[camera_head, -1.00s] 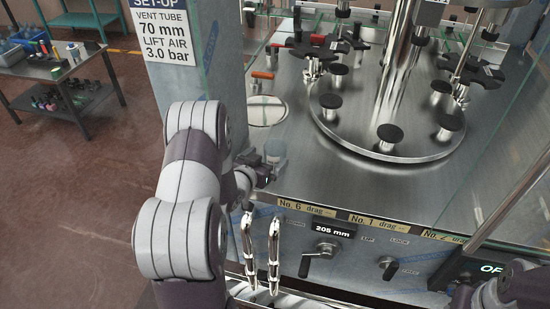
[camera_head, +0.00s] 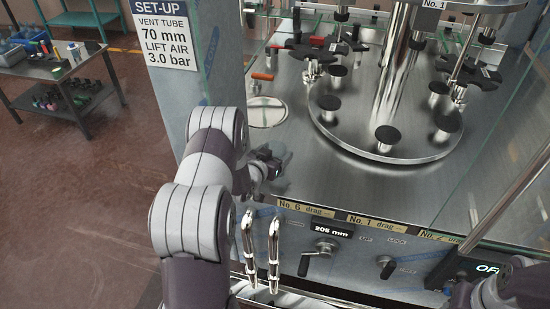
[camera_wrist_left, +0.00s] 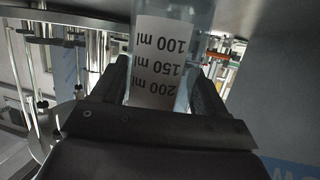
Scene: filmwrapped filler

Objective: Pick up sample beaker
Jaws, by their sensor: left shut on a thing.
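The sample beaker (camera_wrist_left: 172,50) is a clear vessel with a white label reading 100, 150 and 200 ml, shown upside down in the left wrist view. It sits between the two dark fingers of my left gripper (camera_wrist_left: 160,88), which is shut on it. In the head view my left gripper (camera_head: 276,162) is over the front left part of the steel machine deck. The beaker is hard to make out there, mostly lost against the steel. My right arm shows at the bottom right corner, but its gripper is out of view.
A round steel turntable (camera_head: 360,140) with black knobs and a central column stands on the deck (camera_head: 330,185). A round pale disc (camera_head: 266,111) lies at its left. Glass panels flank the opening.

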